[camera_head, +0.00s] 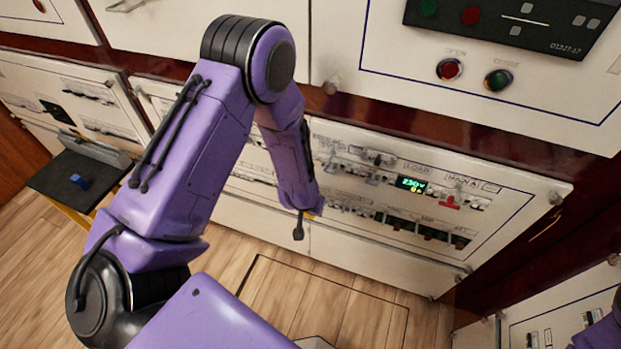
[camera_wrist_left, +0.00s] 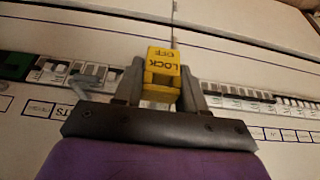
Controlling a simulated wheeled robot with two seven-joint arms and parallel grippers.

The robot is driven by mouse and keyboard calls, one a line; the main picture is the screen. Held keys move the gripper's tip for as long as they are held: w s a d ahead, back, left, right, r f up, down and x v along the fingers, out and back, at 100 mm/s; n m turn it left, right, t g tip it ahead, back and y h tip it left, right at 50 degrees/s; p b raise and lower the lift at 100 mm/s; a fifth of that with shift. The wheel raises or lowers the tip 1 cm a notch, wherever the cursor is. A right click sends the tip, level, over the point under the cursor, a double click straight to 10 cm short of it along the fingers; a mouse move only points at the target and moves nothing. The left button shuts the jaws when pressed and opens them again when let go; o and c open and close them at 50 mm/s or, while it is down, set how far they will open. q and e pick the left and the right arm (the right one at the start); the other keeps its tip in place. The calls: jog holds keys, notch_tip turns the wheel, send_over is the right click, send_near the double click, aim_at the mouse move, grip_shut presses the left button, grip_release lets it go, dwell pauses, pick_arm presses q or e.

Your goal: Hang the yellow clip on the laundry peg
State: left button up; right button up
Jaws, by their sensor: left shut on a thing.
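The yellow clip (camera_wrist_left: 163,70), marked "LOCK OFF", is held between the two grey fingers of my left gripper (camera_wrist_left: 160,88) in the left wrist view. The clip is in front of a white breaker panel, between two stretches of a breaker row; I cannot tell whether it touches the panel. In the head view my left arm reaches to the panel and hides most of the gripper; a small yellow bit (camera_head: 313,214) shows there. I cannot make out a peg labelled laundry; small panel labels are unreadable. My right gripper is not in view.
The breaker panel (camera_head: 500,222) carries rows of switches, a green display (camera_head: 411,184) and a red switch (camera_head: 450,202). A dark shelf (camera_head: 60,182) with a small blue object (camera_head: 80,183) stands at left. Knobs stick out from the panel edges. Wooden floor lies below.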

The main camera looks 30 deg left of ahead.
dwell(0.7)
pick_arm(q)
jog(key=shift+p, duration=0.4)
jog(key=shift+p, duration=0.3)
jog(key=shift+w+a, duration=0.15)
jog(key=shift+w, duration=0.55)
jog(key=shift+w+a, duration=0.15)
jog(key=shift+w, duration=0.5)
jog(key=o, duration=1.1)
jog(key=shift+r, duration=0.1)
jog(key=p+v, duration=0.2)
jog(key=v, duration=0.8)
jog(key=shift+s+d+r, duration=0.1)
jog(key=shift+s+r, duration=0.1)
